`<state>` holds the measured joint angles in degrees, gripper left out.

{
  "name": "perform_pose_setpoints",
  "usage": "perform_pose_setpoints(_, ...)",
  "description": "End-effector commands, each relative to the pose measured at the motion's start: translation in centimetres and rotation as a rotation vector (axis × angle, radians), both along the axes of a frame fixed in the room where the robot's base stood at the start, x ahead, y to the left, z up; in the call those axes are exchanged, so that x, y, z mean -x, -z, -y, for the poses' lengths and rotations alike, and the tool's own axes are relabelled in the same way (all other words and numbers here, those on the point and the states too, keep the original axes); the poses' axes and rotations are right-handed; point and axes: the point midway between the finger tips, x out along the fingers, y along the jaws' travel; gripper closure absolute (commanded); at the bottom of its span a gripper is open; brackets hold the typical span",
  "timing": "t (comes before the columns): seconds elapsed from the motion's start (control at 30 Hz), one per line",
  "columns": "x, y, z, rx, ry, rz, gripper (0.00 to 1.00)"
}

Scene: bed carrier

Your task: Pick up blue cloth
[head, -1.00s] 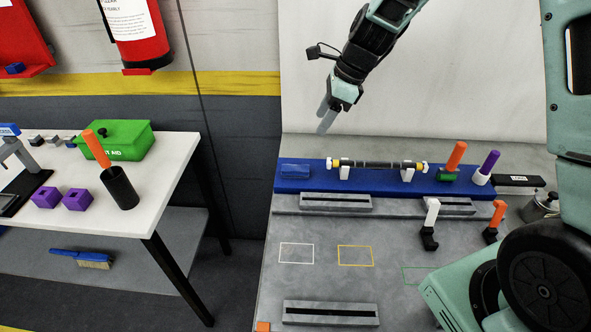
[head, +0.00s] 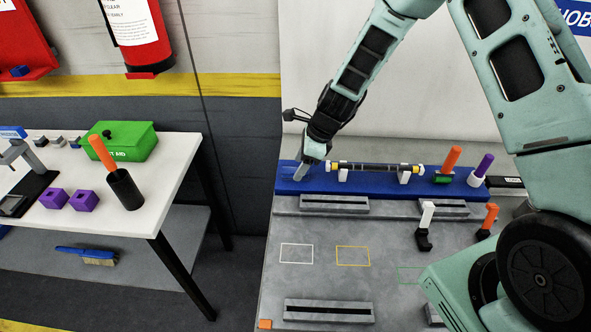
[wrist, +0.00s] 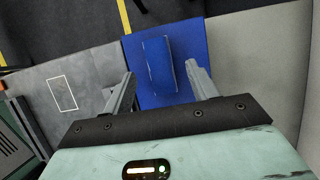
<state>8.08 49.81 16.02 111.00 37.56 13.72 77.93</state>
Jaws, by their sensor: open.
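The folded blue cloth (wrist: 158,66) lies flat on the left end of a long blue shelf strip (head: 385,184), nearly the same blue. In the wrist view it sits between my two fingers, and all of it seems visible. In the head view the cloth (head: 286,173) is partly hidden behind my fingers. My gripper (head: 298,175) points down over the cloth, open and empty. In the wrist view my gripper's fingertips (wrist: 160,70) are spread to either side of the cloth. I cannot tell how much height is left between the fingertips and the shelf.
A striped rod (head: 375,168) rests on white holders just right of my gripper. Orange-handled (head: 451,160) and purple-handled (head: 484,166) tools stand farther right. A pale wall panel (head: 440,120) rises behind the strip. The grey bench in front (head: 330,225) is mostly clear at left.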

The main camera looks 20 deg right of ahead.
Motion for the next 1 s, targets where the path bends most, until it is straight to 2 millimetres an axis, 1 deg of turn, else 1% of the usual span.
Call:
perform_pose_setpoints(0.1, -0.2, 1.2, -0.5, -0.001, 0.001, -0.001, 0.42)
perform_pose_setpoints(0.2, -0.3, 1.8, -0.7, 0.0, 0.0, -0.001, 0.42)
perform_pose_setpoints(0.47, -0.4, 2.0, -0.8, 0.001, -0.001, 0.001, 0.42)
perform_pose_setpoints(0.57, -0.4, 2.0, -0.8, 0.001, -0.001, 0.001, 0.67)
perform_pose_setpoints(0.6, -0.4, 2.0, -0.8, 0.0, -0.001, 0.0, 0.78)
perform_pose_setpoints(0.63, -0.4, 2.0, -0.8, 0.0, -0.001, 0.0, 0.86)
perform_pose_setpoints(0.67, -0.4, 2.0, -0.8, 0.001, -0.001, 0.001, 0.9)
perform_pose_setpoints(0.73, -0.4, 2.0, -0.8, 0.0, -0.001, 0.0, 0.9)
perform_pose_setpoints(0.77, -0.4, 2.0, -0.8, 0.001, -0.001, 0.001, 0.93)
perform_pose_setpoints(1.0, -0.4, 1.8, -0.8, 0.001, -0.001, 0.002, 0.93)
